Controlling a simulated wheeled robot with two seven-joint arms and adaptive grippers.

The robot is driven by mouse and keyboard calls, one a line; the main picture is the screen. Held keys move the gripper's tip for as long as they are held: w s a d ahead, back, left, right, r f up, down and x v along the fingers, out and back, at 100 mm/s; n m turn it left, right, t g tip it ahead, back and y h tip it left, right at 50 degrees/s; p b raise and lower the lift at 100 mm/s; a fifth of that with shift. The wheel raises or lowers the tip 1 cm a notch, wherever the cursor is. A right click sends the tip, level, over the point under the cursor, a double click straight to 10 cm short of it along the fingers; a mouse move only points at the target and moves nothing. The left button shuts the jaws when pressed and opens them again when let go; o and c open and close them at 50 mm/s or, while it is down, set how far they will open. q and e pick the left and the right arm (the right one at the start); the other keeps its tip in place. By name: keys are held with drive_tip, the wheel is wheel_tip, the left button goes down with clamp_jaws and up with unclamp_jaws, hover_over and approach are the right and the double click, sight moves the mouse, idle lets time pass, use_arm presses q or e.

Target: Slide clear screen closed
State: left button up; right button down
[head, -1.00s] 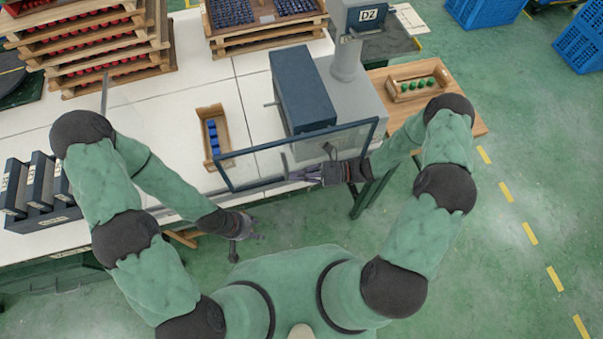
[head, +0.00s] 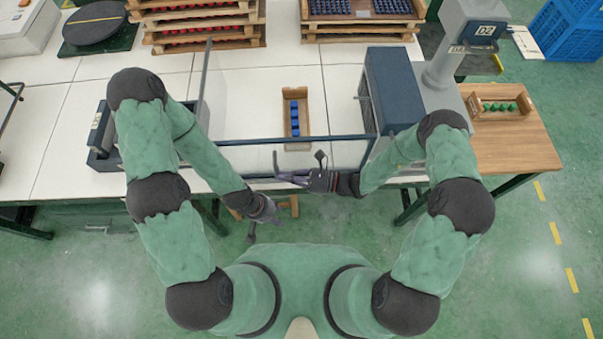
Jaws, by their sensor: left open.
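The clear screen, a see-through panel in a dark blue frame (head: 265,140), stands along the table's front edge. It spans from near my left forearm to the dark blue box, in front of the wooden tray of blue pieces (head: 287,125). My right gripper (head: 284,174) is at the screen's lower middle, fingers pointing left. Whether its fingers close on a handle there is too small to tell. My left gripper (head: 264,228) is open and empty, below and in front of the table edge, clear of the screen. My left arm hides part of the screen's left end.
The dark blue box (head: 390,85) and grey machine stand right of the screen. A wooden side table (head: 510,150) holds a tray of green pieces (head: 497,107). Stacked wooden trays (head: 195,40) stand at the back. Dark boxes (head: 103,150) sit at left.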

use_arm(q)
drive_tip(key=shift+d+r, duration=0.1)
use_arm(e)
drive_tip(key=shift+s+a, duration=0.15)
drive_tip(key=shift+a, duration=0.8)
drive_tip(key=shift+d, duration=0.1)
use_arm(q)
drive_tip(key=shift+s+d+f, duration=0.3)
drive_tip(key=shift+s+d, duration=0.1)
drive_tip(key=shift+d, duration=0.35)
use_arm(e)
drive_tip(key=s+d, duration=0.1)
drive_tip(key=d, duration=1.3)
drive_tip(key=shift+s, duration=0.25)
